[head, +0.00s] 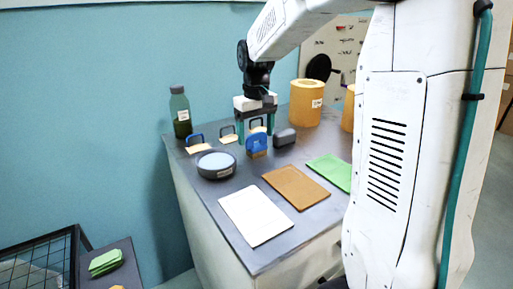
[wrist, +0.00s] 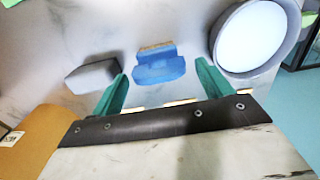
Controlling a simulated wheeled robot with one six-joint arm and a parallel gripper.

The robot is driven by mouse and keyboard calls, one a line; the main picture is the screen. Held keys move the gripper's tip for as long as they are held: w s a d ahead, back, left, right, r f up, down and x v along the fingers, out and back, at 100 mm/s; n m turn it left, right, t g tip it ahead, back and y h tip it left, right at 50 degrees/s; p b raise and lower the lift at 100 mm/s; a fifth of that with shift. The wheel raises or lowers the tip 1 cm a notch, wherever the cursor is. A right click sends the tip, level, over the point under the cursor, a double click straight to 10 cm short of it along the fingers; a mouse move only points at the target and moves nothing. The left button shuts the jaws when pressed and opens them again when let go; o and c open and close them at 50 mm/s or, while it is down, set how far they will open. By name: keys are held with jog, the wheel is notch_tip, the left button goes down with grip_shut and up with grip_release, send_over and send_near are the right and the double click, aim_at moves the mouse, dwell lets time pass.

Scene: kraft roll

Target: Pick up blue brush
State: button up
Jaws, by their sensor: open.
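The blue brush (head: 257,141) stands on the grey counter, with a tan strip along its lower edge. In the wrist view the blue brush (wrist: 160,67) lies between and just beyond the tips of my two green fingers. My gripper (head: 255,136) is over the counter, pointing down, with its fingers apart. In the wrist view my gripper (wrist: 161,76) is open and empty, with one finger on each side of the brush. I cannot tell whether either finger touches it.
A grey block (head: 285,137) and a round dish (head: 216,164) flank the brush. Other tan brushes with looped handles (head: 197,147) sit behind. A green bottle (head: 180,112) and kraft roll (head: 306,103) stand at the back. White (head: 256,214), brown and green sheets lie in front.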

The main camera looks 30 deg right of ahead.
aim_at(257, 134)
notch_tip(257, 134, down, 3)
jog(key=shift+d+f, duration=0.1)
jog(key=shift+f, duration=0.05)
jog(key=shift+c, duration=0.4)
jog(key=c, duration=1)
jog(key=shift+r, duration=0.55)
jog(key=r, duration=0.1)
jog(key=s+r, duration=0.1)
jog(key=shift+r, duration=0.35)
jog(key=s, duration=1)
jog(key=s+r, duration=0.1)
jog(key=s, duration=0.4)
jog(key=shift+d+r, duration=0.1)
jog(key=shift+d, duration=0.05)
